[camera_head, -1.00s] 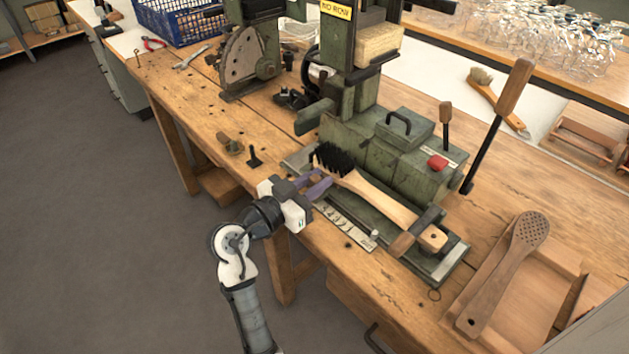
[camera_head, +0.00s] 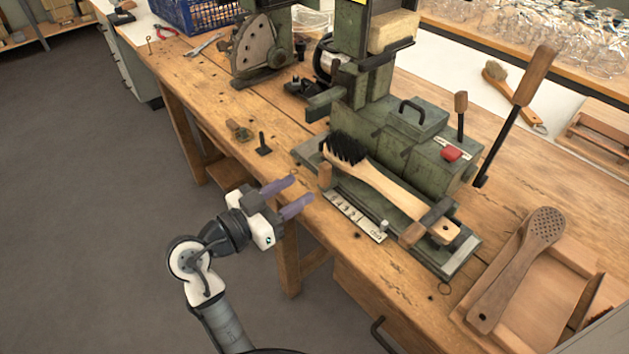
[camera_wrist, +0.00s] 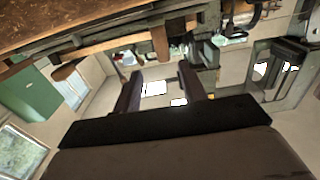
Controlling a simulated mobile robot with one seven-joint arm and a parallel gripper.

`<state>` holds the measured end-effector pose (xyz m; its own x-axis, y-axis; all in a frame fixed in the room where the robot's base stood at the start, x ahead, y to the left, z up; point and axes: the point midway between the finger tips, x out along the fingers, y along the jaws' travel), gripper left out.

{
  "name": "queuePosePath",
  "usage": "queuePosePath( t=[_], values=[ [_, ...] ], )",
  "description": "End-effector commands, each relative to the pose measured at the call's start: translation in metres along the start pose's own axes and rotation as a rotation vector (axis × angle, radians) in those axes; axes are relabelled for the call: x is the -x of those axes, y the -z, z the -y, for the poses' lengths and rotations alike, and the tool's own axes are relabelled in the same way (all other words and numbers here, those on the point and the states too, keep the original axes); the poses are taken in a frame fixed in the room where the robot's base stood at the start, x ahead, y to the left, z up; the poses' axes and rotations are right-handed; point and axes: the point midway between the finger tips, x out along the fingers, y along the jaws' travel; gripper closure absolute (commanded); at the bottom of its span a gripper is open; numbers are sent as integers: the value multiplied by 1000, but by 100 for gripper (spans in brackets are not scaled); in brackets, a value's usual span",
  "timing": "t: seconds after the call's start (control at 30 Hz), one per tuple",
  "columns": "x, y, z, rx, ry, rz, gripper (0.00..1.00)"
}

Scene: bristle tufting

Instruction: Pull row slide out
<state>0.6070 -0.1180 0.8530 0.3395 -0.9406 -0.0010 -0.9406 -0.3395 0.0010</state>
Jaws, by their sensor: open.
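A brush (camera_head: 385,187) with black bristles and a pale wooden handle lies on the green machine's long bed in the head view. A small wooden knob (camera_head: 325,176) stands at the bed's front edge, below the bristles. A numbered scale strip (camera_head: 355,216) runs along that edge to the right of the knob. I cannot tell for sure which part is the row slide. My gripper (camera_head: 302,189) is open and empty, in front of the bench edge, left of the knob and apart from it. In the wrist view its two fingers (camera_wrist: 160,72) are spread with nothing between them.
The green machine (camera_head: 405,145) has a red button and a tall wood-handled lever (camera_head: 515,115). A wooden tray (camera_head: 540,290) with a perforated paddle (camera_head: 510,270) is at right. A small black peg (camera_head: 263,146) stands on the bench, left of the machine. Floor at left is clear.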

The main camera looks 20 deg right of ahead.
Motion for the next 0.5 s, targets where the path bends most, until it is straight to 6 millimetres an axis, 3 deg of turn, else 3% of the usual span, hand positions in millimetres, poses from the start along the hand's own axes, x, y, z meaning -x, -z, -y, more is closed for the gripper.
queuePosePath(
  t=[0.2, 0.5],
  values=[
    [38, -1, 0, -1, 2, 0, 58],
    [50, 0, 0, 0, -1, 0, 58]
  ],
)
